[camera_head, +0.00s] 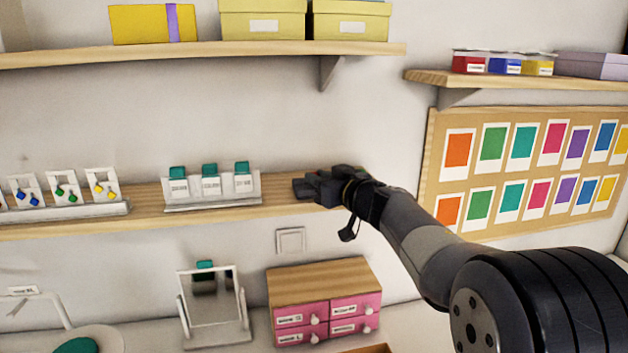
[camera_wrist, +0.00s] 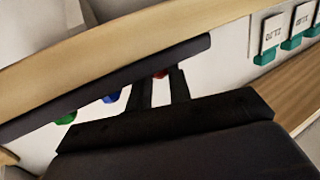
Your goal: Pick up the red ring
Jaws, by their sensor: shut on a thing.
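My gripper (camera_head: 318,186) is at the right end of the middle wall shelf (camera_head: 140,205) in the head view. In the wrist view its two dark fingers (camera_wrist: 162,82) are shut on a small red piece (camera_wrist: 161,75), which looks like the red ring; only a sliver of it shows between the fingertips. A long dark bar (camera_wrist: 100,88) runs just past the fingertips. I cannot tell whether the red ring touches it. The ring is hidden in the head view.
A blue piece (camera_wrist: 110,97) and a green piece (camera_wrist: 67,118) sit along the dark bar. A white holder with teal-topped cards (camera_head: 212,202) stands left of my gripper. An upper shelf (camera_head: 200,52) is above, a pink drawer box (camera_head: 326,318) below.

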